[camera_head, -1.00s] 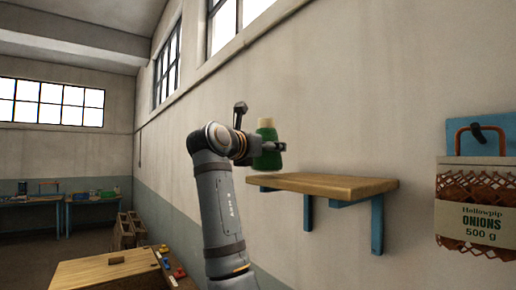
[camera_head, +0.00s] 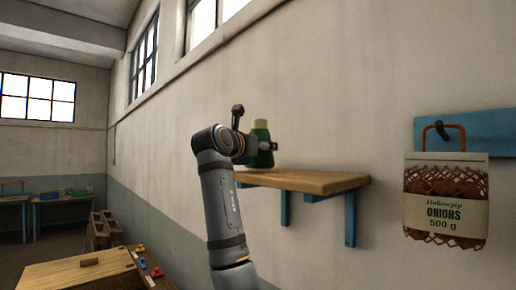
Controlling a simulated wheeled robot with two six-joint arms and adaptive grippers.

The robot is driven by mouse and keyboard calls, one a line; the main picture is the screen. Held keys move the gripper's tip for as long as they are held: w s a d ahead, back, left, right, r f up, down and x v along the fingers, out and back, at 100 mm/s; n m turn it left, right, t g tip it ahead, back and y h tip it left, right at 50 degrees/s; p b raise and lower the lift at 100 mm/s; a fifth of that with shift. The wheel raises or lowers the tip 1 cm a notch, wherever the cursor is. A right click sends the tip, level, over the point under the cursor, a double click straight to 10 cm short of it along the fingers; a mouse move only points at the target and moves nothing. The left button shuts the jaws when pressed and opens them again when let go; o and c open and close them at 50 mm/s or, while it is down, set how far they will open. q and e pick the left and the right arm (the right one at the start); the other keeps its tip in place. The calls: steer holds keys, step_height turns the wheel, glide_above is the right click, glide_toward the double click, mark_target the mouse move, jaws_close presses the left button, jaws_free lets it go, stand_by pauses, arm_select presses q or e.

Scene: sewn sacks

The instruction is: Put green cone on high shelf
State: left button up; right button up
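The green cone (camera_head: 263,158) has a pale top and stands upright. My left gripper (camera_head: 272,147) is shut around the cone from the left side, and its arm rises from the bottom of the view. The high shelf (camera_head: 315,181) is a wooden board on blue brackets, fixed to the wall. The cone's base appears just above the far left part of the shelf board. I cannot tell whether it touches the board. My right gripper is not in view.
An onion sack (camera_head: 446,207) hangs from a hook on a blue wall board (camera_head: 490,132), right of the shelf. The shelf top right of the cone is clear. A wooden table (camera_head: 75,273) is at lower left, with blue workbenches (camera_head: 62,199) farther back.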

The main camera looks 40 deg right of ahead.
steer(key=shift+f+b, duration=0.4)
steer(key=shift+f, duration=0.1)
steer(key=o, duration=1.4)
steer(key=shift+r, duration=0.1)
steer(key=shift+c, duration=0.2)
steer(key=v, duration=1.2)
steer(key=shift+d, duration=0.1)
